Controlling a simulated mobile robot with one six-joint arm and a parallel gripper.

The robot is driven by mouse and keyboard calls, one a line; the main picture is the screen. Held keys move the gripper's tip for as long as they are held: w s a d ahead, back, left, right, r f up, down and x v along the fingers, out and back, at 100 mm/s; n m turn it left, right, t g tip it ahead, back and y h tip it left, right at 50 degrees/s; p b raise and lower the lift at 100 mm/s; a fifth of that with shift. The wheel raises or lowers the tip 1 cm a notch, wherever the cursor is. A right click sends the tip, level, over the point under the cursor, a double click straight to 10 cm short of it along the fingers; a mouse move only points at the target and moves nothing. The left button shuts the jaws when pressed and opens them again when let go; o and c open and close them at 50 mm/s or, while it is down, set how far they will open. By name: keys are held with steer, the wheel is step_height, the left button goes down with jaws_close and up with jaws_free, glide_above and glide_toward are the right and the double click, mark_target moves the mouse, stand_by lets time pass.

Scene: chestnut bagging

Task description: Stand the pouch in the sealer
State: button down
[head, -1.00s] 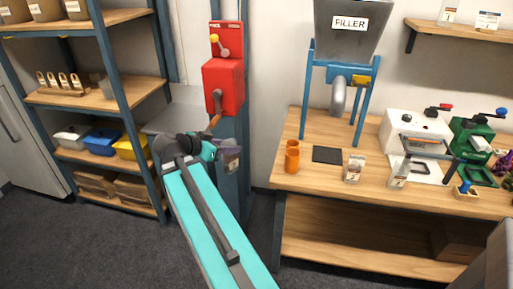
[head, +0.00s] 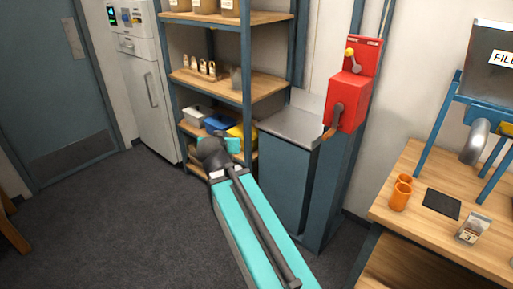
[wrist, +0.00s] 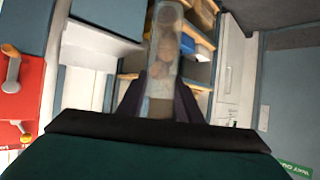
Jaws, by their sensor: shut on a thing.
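In the wrist view, my gripper (wrist: 160,92) is shut on a clear pouch (wrist: 166,50) with brown round chestnuts showing inside. The pouch sticks out beyond the two dark fingers, and its lower part lies between them. In the head view my own arm hides the gripper and the held pouch. No sealer that I can identify is in the present views; the white and green lever machines on the bench are out of frame.
A red crank machine (head: 350,95) is mounted beside a grey-topped cabinet (head: 291,127). A shelf rack (head: 247,70) stands behind my arm. Open floor lies left.

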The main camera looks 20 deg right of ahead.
steer(key=w+a+r+n+t+y, duration=0.1)
steer(key=w+a+r+n+y, duration=0.4)
steer(key=a, duration=0.3)
steer(key=shift+r+y, duration=0.3)
steer(key=shift+r, duration=0.35)
steer(key=shift+a, duration=0.2)
